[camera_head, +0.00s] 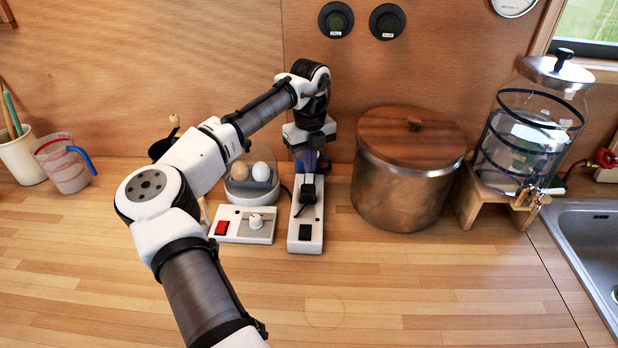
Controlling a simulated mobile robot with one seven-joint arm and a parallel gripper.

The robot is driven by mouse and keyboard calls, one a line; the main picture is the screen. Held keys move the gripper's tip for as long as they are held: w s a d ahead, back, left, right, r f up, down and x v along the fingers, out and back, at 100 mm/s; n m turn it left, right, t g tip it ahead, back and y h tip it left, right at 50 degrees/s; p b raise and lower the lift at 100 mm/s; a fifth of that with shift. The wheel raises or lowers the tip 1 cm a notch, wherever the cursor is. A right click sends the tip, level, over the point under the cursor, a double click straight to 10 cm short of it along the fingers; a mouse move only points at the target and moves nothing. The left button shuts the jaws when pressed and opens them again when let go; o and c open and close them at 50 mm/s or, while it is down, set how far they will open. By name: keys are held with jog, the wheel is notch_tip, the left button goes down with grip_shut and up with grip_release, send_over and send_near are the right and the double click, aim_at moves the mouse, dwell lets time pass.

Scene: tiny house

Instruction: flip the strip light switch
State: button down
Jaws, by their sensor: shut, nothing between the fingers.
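A white power strip (291,240) lies on the counter, pointing away from me. A black rocker switch (305,232) is on its near end. A black plug (307,192) sits in the strip beyond the switch. My gripper (309,172) is shut and empty, pointing down over the far part of the strip, beyond the switch. I cannot tell whether its fingertips touch the plug. The arm hides none of the switch, but the gripper covers the strip's far end. Which way the switch is set is too small to tell.
Just left of the strip is a white control box (230,238) with a red switch and a knob, before an egg cooker (240,190). A lidded metal canister (395,190) stands close on the right. Farther right are a water dispenser (530,130) and sink (590,225). The front counter is clear.

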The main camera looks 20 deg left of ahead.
jog(key=shift+f, duration=0.65)
jog(key=shift+r+p, duration=2.7)
jog(key=shift+r, duration=0.35)
